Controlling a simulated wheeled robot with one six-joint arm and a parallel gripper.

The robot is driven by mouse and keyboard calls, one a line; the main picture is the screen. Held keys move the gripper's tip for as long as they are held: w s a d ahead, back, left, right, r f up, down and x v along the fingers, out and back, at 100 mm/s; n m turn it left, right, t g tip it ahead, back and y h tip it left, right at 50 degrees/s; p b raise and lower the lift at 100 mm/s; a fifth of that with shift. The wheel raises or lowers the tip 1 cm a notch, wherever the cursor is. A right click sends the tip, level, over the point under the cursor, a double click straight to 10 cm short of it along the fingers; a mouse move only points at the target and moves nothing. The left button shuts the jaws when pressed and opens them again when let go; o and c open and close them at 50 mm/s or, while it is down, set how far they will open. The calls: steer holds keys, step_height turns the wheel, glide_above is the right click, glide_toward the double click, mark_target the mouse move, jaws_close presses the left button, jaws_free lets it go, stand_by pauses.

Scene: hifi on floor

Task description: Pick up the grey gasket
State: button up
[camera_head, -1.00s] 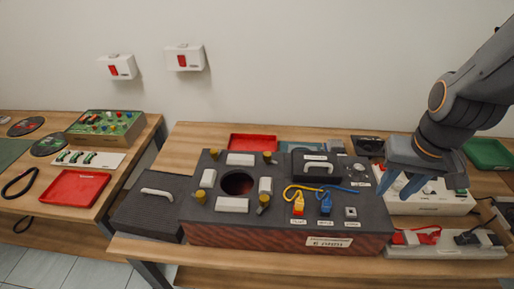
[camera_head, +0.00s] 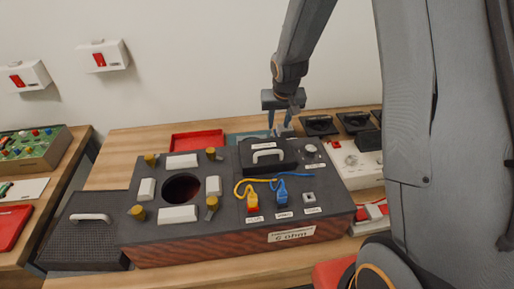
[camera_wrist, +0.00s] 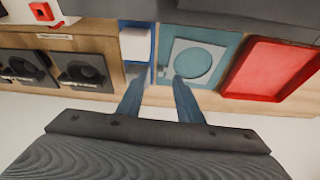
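In the wrist view, a flat pale-grey square piece with a round opening, which looks like the grey gasket (camera_wrist: 178,48), lies on a teal tray (camera_wrist: 232,42). In the head view the teal tray (camera_head: 240,138) shows only partly behind the dark machine, and I cannot make out the gasket there. My gripper (camera_head: 279,121) is above the back of the table, behind the machine's black lid. In the wrist view my gripper (camera_wrist: 158,84) is open and empty, its blue fingers apart. The gasket is just beyond the fingertips, nearer the right finger, and seems untouched.
A red tray (camera_wrist: 275,68) lies beside the teal tray. A blue holder with a white block (camera_wrist: 135,45) is on its other side, then black holders (camera_wrist: 82,68). The dark machine (camera_head: 225,232) with its handled lid (camera_head: 268,155) fills the table's front.

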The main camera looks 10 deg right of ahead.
glide_toward(272, 135)
steer(key=shift+t, duration=0.3)
steer(key=shift+s+p+x, duration=0.15)
steer(key=shift+p+x, duration=0.15)
steer(key=shift+x, duration=1.8)
steer(key=shift+s+p+x, duration=0.1)
steer(key=shift+p+x, duration=0.15)
steer(key=shift+x, duration=1.8)
steer(key=shift+f, duration=0.15)
steer(key=shift+c, duration=0.2)
jaws_close()
